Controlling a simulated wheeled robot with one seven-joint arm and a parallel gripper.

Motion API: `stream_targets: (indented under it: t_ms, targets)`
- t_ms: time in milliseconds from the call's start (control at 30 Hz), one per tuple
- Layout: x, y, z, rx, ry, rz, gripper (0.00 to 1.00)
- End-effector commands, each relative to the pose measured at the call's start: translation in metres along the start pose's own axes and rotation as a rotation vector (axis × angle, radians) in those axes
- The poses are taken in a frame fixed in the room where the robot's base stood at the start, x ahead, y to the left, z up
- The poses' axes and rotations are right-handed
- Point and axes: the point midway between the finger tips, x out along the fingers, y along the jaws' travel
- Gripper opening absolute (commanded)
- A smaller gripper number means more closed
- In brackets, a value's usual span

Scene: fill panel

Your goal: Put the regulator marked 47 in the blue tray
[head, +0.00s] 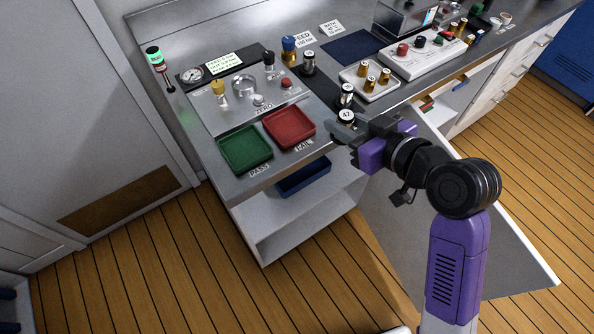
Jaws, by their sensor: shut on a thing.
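The regulator marked 47 (346,116) has a white top label with the number and sits between the fingers of my gripper (342,126), near the front edge of the counter. My gripper is shut on it, and the fingers hide its lower part. I cannot tell whether it touches the counter. The blue tray (303,178) is on the shelf inside the cabinet, below the counter and lower left of my gripper. The counter hides part of it, and the visible part looks empty.
A green tray (245,149) and a red tray (290,127) lie on the counter. Another labelled regulator (347,93) stands just behind my gripper. A beige stand (369,83) holds brass parts. The open cabinet door (455,225) stands right of the shelf, behind my arm.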

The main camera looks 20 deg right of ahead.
Motion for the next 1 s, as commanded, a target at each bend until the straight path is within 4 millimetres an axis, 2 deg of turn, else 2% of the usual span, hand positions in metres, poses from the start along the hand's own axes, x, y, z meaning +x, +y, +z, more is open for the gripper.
stream_targets:
  t_ms: [33,200,400,600,1000]
  targets:
    - [0.006,-0.004,0.024,0.017,-0.011,0.023,0.00]
    - [0.026,-0.006,0.083,0.056,-0.009,0.126,0.00]
    - [0.044,-0.006,0.136,0.093,-0.005,0.224,0.00]
    - [0.057,-0.007,0.177,0.121,-0.002,0.295,0.00]
    - [0.056,-0.005,0.174,0.124,0.002,0.298,0.00]
